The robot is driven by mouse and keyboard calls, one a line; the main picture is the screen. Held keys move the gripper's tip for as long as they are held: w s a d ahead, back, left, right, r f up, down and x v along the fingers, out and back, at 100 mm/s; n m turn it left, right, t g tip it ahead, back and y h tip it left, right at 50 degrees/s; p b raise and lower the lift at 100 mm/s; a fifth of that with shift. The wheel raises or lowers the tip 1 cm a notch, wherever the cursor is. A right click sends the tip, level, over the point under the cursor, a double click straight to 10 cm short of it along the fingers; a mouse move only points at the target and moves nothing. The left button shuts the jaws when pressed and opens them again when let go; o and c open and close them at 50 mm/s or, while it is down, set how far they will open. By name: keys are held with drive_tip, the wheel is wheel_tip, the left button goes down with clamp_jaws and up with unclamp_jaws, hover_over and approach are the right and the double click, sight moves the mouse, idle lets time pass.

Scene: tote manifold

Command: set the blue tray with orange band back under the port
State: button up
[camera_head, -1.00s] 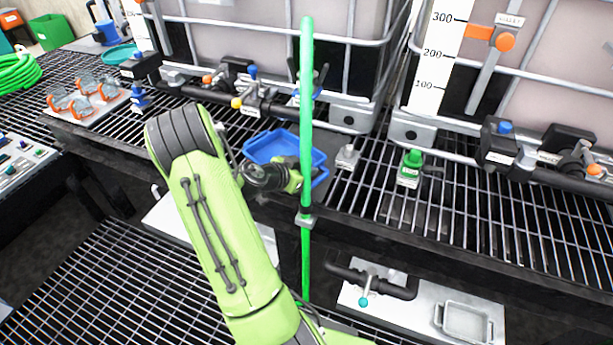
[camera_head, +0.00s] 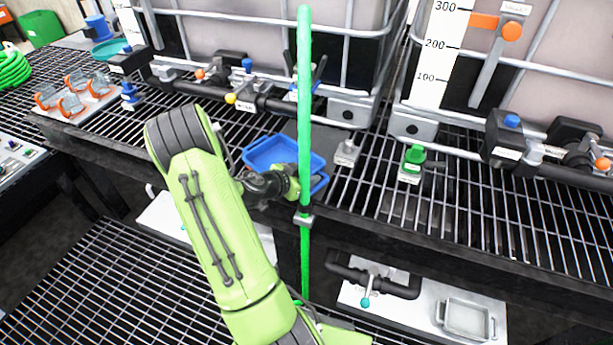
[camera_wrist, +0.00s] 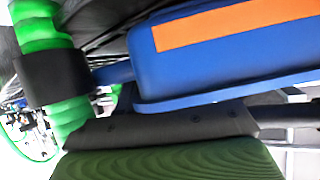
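The blue tray (camera_head: 268,148) is at the front edge of the bench grating, below the left tank. Its orange band shows only in the wrist view (camera_wrist: 235,25), where the tray fills the upper right. My gripper (camera_head: 296,184) is at the tray's near right side and appears shut on its edge; the fingertips are partly hidden by the green hose. In the wrist view a ridged green finger pad lies just below the tray's rim. Whether the tray rests on the grating or hangs slightly above it, I cannot tell. A valve with a yellow end (camera_head: 231,98) is behind the tray.
An upright green hose (camera_head: 305,90) with a clamp stands right in front of the tray, close to my gripper. Orange-and-clear pieces (camera_head: 75,95) sit on a white board at left.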

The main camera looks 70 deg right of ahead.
drive_tip(key=w+a+r+n+t+y+p, duration=0.1)
drive_tip(key=w+a+r+n+t+y, duration=0.25)
drive_tip(key=a, duration=0.65)
drive_tip(key=w+a+r+n+t+y, duration=0.15)
drive_tip(key=w+a+r+n, duration=0.35)
drive_tip(key=a, duration=0.5)
drive_tip(key=w+a+r+n+t+y+p, duration=0.1)
drive_tip(key=w+a+r+n+t, duration=0.2)
drive_tip(key=w+a+r, duration=0.5)
drive_tip(key=s+a+r+n+t+y, duration=0.2)
drive_tip(key=s+a+n, duration=0.2)
drive_tip(key=a+n, duration=0.35)
drive_tip(key=s+a+r+n+t+y, duration=0.1)
drive_tip(key=s+a+r+n+y, duration=0.15)
drive_tip(key=s+a+n, duration=0.5)
wheel_tip(320, 180, up, 12)
drive_tip(key=w+a+m+p, duration=0.1)
drive_tip(key=w+m+p, duration=0.1)
drive_tip(key=p, duration=1)
drive_tip(key=shift+w+r+p, duration=0.2)
drive_tip(key=shift+w+p, duration=0.1)
drive_tip(key=shift+w, duration=0.05)
